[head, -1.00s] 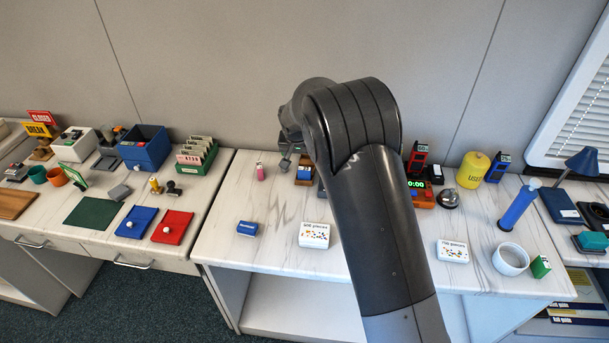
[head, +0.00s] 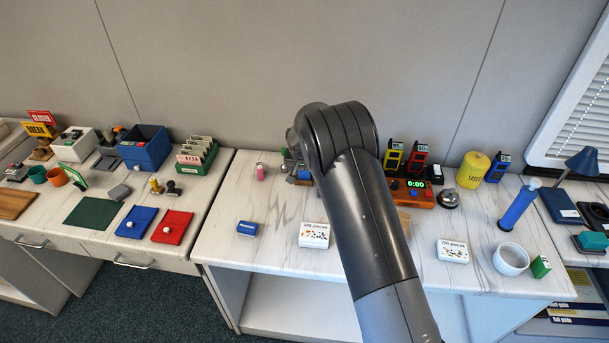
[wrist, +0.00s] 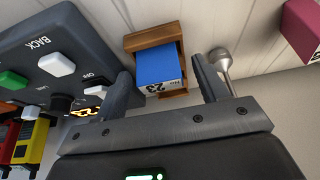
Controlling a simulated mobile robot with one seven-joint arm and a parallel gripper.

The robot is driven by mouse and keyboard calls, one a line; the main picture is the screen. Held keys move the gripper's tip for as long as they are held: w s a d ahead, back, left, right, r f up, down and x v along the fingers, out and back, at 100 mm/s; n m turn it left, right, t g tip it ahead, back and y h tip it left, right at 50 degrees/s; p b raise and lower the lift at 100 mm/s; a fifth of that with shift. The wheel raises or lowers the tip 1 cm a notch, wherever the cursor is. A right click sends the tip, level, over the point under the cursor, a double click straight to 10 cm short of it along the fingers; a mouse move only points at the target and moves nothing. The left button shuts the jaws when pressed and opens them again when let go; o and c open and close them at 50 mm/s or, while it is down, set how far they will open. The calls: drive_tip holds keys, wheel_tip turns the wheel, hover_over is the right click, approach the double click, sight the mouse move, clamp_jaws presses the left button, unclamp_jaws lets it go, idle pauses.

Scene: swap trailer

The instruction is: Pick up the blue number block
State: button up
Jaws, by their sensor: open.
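The blue number block (wrist: 157,66) sits in a small wooden holder (wrist: 143,38) in the wrist view, with a white face marked 23 towards me. My gripper (wrist: 161,68) is open, with one finger on each side of the block in the picture. Nothing is held, and I cannot tell how far the fingertips are from it. In the head view the blue block (head: 304,174) shows small beside my arm, on the back of the middle table. My arm hides much of the space around it there.
A dark control box (wrist: 60,55) with buttons lies close left of the block in the wrist view. A metal rod with a round end (wrist: 219,56) is near the right finger. A pink object (wrist: 302,30) is farther right.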

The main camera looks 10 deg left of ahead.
drive_tip(key=shift+c, duration=0.4)
drive_tip(key=c, duration=1)
drive_tip(key=shift+o, duration=0.2)
drive_tip(key=shift+r, duration=0.15)
